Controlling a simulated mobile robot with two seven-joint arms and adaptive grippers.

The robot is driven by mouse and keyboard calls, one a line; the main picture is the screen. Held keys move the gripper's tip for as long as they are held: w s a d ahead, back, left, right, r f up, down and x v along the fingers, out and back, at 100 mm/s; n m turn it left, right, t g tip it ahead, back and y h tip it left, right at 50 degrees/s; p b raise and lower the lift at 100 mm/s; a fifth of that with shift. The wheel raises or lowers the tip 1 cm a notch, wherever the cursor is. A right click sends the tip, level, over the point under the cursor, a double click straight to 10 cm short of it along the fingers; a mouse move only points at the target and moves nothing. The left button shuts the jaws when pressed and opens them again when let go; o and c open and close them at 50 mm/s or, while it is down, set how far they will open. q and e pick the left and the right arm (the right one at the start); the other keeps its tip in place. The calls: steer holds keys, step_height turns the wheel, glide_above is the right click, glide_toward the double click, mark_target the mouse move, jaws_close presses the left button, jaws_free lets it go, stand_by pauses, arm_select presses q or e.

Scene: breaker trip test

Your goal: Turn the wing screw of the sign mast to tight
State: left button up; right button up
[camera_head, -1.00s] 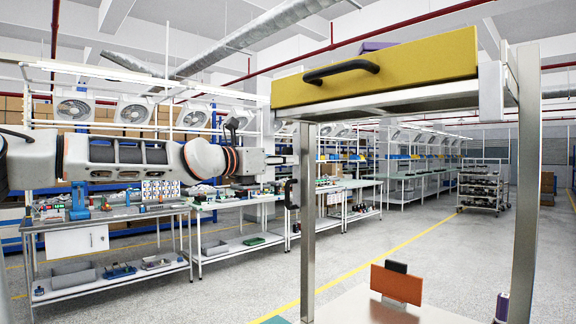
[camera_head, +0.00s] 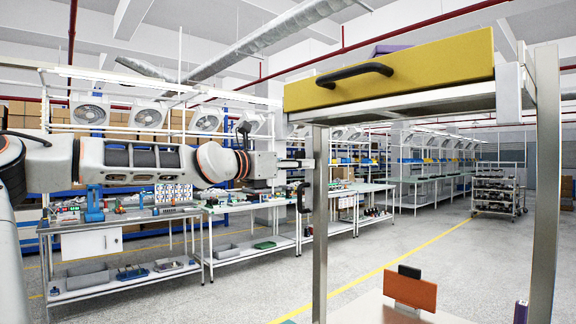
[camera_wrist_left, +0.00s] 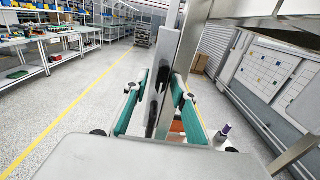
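My left gripper (camera_head: 300,163) reaches in from the left to the near-left metal post of a tall frame. In the left wrist view its teal fingers (camera_wrist_left: 158,88) are apart, with a grey upright piece (camera_wrist_left: 164,62) and a long black part (camera_wrist_left: 154,114) showing between them. No grip on either is visible. A black bracket-shaped part (camera_head: 304,197) shows just below the gripper beside the post (camera_head: 320,220). I cannot tell which of these is the wing screw or the sign mast. My right gripper is in neither view.
A yellow drawer with a black handle (camera_head: 390,70) sits atop the frame. An orange plate (camera_head: 411,292) stands on its lower shelf (camera_head: 365,308). Workbenches (camera_head: 125,217) with several small items stand behind my left arm. The floor at centre right is open.

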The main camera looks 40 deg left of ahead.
arm_select(q)
steer(key=s+a, duration=0.1)
steer(key=s, duration=1.1)
steer(key=shift+w, duration=0.1)
stand_by(0.5)
